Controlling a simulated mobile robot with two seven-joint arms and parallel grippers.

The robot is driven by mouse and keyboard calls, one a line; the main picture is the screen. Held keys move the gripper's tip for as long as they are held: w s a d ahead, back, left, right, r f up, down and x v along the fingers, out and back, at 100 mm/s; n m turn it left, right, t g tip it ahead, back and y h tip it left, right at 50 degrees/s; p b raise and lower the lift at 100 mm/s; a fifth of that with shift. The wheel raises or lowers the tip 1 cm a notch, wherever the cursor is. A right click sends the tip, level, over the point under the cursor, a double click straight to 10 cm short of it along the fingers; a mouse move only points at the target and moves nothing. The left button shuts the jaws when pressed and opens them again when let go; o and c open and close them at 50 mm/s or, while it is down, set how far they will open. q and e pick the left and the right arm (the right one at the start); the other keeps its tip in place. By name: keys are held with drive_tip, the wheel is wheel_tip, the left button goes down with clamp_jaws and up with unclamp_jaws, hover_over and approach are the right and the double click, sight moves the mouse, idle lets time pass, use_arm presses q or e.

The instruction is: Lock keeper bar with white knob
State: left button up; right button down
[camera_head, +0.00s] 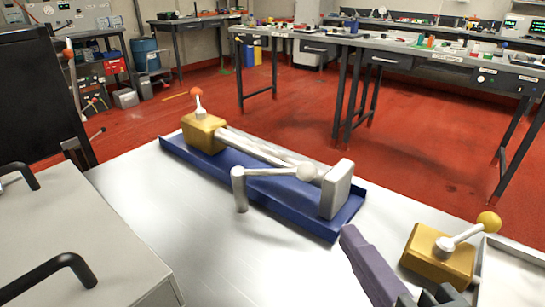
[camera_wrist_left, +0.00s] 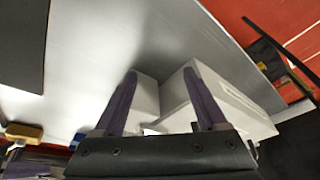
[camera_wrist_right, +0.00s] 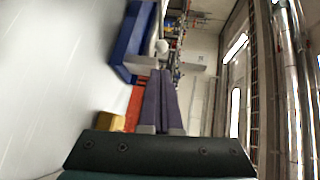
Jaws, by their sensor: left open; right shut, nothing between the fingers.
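The pale keeper bar (camera_head: 270,172) reaches from a short upright post (camera_head: 240,190) at the tray's near side to its white knob (camera_head: 307,172). The knob appears beside the grey end block (camera_head: 337,189) of the blue tray (camera_head: 285,207); I cannot tell if they touch. The knob also shows in the right wrist view (camera_wrist_right: 162,46). My right gripper (camera_head: 350,235) is shut and empty, its purple fingers in front of the tray's right end and apart from the bar. My left gripper (camera_wrist_left: 160,78) is open, seen only in its wrist view, with pale box shapes beyond its fingers.
Silver cylinders (camera_head: 262,147) lie in the tray beside a gold block (camera_head: 204,132) with an orange knob (camera_head: 196,92). Another gold block (camera_head: 437,255) with a yellow knob (camera_head: 489,222) stands right of my right gripper.

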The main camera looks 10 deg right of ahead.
use_arm(q)
drive_tip(key=shift+w+d+f+b, duration=0.1)
drive_tip(key=shift+d+f+b, duration=0.15)
drive_tip(key=shift+f+b, duration=0.55)
use_arm(e)
approach(315, 173)
drive_tip(key=w, duration=0.1)
drive_tip(key=w+f, duration=0.1)
drive_tip(key=w, duration=0.3)
drive_tip(key=shift+a+f, duration=0.15)
drive_tip(key=shift+a, duration=0.2)
use_arm(q)
drive_tip(key=shift+a+f, duration=0.1)
use_arm(e)
drive_tip(key=shift+w+f, duration=0.1)
drive_tip(key=shift+w, duration=0.6)
use_arm(q)
drive_tip(key=shift+r+p, duration=0.4)
drive_tip(key=shift+r, duration=0.1)
use_arm(e)
drive_tip(key=shift+w+d, duration=0.45)
drive_tip(key=shift+w, duration=0.05)
drive_tip(key=shift+w+d, duration=0.1)
drive_tip(key=shift+w, duration=0.05)
